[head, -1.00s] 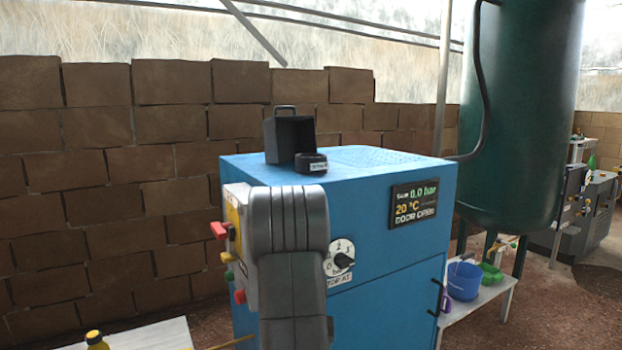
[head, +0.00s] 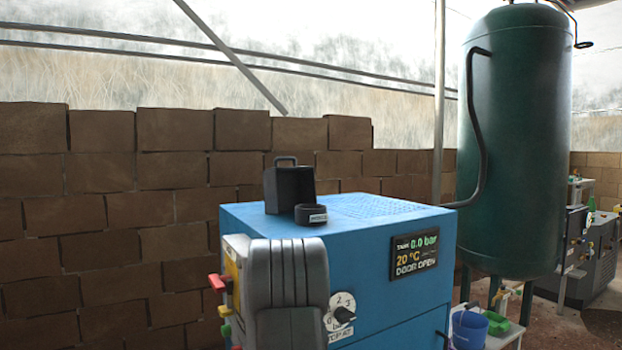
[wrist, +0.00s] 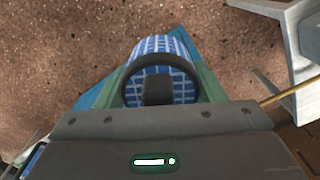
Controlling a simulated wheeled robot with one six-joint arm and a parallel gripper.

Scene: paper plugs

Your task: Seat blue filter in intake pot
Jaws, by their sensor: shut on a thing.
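The blue filter (wrist: 163,46), a cylinder with a pale grid pattern and a black ring at its near end, is in my gripper (wrist: 160,78) in the wrist view. The gripper's greenish fingers press on its left and right sides. A low black round pot (head: 311,214) with a small white label, likely the intake pot, sits on top of the blue machine in the head view. A black hood-like box with a handle (head: 290,186) stands right behind it. The filter and gripper are hidden in the head view, where my grey arm fills the lower middle.
The blue machine (head: 375,265) carries a display (head: 414,254) reading 0.0 bar, 20 °C and DOOR OPEN, and a dial (head: 341,312). A green tank (head: 515,140) stands at right and a brick wall (head: 90,225) behind. Brown ground (wrist: 60,50) shows below the filter.

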